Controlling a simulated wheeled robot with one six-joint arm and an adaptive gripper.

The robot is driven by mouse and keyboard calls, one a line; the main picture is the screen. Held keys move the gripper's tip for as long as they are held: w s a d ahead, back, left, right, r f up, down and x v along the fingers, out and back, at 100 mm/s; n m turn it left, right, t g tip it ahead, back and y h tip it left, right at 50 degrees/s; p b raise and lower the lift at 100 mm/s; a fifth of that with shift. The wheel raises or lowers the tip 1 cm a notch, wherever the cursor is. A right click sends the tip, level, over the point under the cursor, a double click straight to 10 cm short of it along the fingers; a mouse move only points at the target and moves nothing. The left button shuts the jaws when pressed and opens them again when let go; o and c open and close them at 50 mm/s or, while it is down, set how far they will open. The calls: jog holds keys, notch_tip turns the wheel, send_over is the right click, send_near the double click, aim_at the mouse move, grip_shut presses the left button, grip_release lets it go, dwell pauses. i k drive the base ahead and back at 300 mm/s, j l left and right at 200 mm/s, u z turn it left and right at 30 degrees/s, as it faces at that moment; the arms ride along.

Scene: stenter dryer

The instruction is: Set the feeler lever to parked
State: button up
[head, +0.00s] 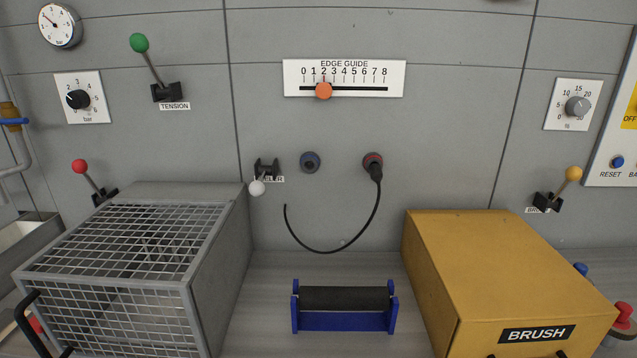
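A short lever with a white ball knob (257,188) sits on a black bracket (266,167) low on the grey wall panel, just right of the wire cage. Its knob hangs below the bracket, toward the left. The knob covers part of the small white label (276,180), so I cannot read the whole word; this looks like the feeler lever. No parked mark is readable beside it. My gripper is not in this view.
A wire-mesh cage (196,258) stands left below the lever. A yellow BRUSH box (500,265) stands right, with a dark roller (345,298) on a blue stand between. A black cable (330,251) hangs right of the lever. A green-knobbed TENSION lever (150,65) is upper left.

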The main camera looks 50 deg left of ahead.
aim_at(257, 188)
jog(key=j+u, duration=0.2)
jog(key=u, duration=2.05)
jog(key=i+j+z, duration=0.15)
jog(key=i+j, duration=0.1)
jog(key=j, duration=0.05)
